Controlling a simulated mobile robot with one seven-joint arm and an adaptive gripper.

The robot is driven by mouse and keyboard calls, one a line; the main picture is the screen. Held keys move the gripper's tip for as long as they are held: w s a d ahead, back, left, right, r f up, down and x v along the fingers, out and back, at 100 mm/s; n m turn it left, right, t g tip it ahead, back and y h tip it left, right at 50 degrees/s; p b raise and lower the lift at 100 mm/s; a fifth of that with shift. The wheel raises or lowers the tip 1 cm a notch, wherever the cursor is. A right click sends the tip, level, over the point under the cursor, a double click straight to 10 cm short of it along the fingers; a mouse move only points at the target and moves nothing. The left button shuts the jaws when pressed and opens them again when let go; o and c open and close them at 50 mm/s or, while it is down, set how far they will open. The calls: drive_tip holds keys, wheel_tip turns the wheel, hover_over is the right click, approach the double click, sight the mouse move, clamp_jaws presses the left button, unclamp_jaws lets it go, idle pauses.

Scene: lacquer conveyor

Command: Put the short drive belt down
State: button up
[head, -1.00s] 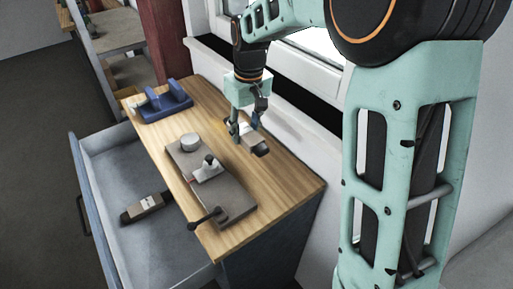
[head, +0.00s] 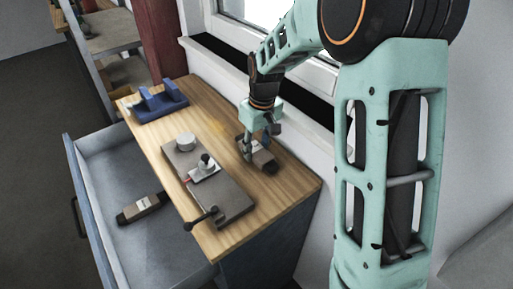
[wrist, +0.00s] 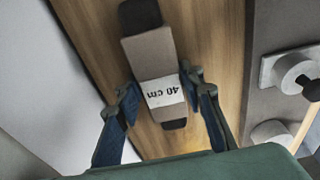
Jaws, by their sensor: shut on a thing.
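The short drive belt, a grey-brown sleeve with dark ends and a white label reading "40 cm" (wrist: 147,50), is between the fingers of my gripper (wrist: 162,88) in the wrist view. In the head view my gripper (head: 254,146) is shut on the belt (head: 264,161) at the wall side of the wooden bench top (head: 282,197). The belt lies flat, at or just above the wood; I cannot tell if it touches. The fingers hide part of it.
A grey plate fixture (head: 229,198) with a round knob and a black-handled lever stands left of the belt. A blue cradle (head: 160,100) is at the far end. Another labelled sleeve (head: 141,208) lies in the open drawer (head: 109,178). The wall and window sill (head: 228,72) are close behind.

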sight(260, 152)
drive_tip(key=shift+f, duration=0.15)
drive_tip(key=o, duration=1.2)
drive_tip(key=r, duration=0.4)
drive_tip(key=r+p, duration=0.1)
drive_tip(key=r, duration=0.3)
drive_tip(key=s+r, duration=0.1)
drive_tip(key=r, duration=0.3)
drive_tip(key=shift+s+d+r, duration=0.1)
drive_tip(key=shift+d+r, duration=0.1)
drive_tip(key=shift+d, duration=0.2)
